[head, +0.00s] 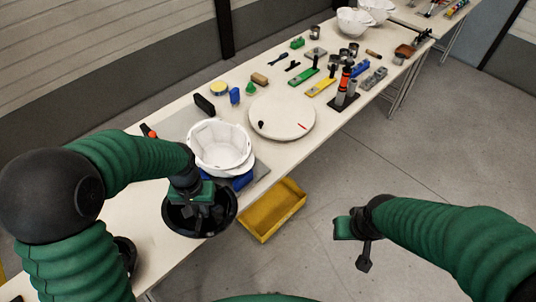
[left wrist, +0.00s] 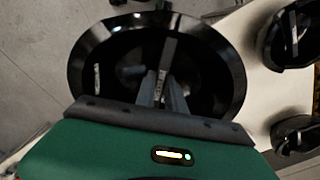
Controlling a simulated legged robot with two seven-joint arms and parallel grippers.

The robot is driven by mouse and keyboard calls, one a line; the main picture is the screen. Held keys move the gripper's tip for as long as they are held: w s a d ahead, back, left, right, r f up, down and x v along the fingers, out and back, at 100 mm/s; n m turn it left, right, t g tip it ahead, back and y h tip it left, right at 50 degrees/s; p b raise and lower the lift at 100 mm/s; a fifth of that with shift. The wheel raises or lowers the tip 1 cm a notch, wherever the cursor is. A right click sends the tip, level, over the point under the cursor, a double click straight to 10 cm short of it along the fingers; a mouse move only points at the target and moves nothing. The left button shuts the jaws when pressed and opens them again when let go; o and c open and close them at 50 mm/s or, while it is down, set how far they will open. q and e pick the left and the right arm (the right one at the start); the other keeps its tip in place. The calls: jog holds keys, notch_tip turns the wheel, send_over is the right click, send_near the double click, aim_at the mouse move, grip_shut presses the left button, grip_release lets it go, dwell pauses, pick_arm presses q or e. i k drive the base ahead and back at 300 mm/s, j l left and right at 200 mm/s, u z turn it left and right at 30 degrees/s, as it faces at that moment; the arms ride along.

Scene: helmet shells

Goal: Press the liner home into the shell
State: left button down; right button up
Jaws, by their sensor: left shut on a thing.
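The white helmet shell (head: 222,150) sits open side up on a blue support (head: 243,181) near the table's front edge. The black bowl-shaped liner (head: 226,222) is just in front of the shell, apart from it and over the table edge. My left gripper (head: 203,213) reaches into the liner and is shut on a part inside it. In the left wrist view the liner's glossy rim (left wrist: 235,75) surrounds my left fingertips (left wrist: 165,90). My right gripper (head: 361,240) hangs over the floor, away from the table; its finger gap is not clear.
A round white disc (head: 282,117) lies right of the shell. Several tools and small parts crowd the table (head: 170,210) beyond it. A yellow bin (head: 272,210) stands on the floor below. Black shells (left wrist: 292,35) show at right in the left wrist view.

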aim_at(221, 149)
jog(key=i+l+z, duration=0.1)
jog(key=i+z, duration=0.65)
jog(key=k+j, duration=0.45)
jog(key=j, duration=0.15)
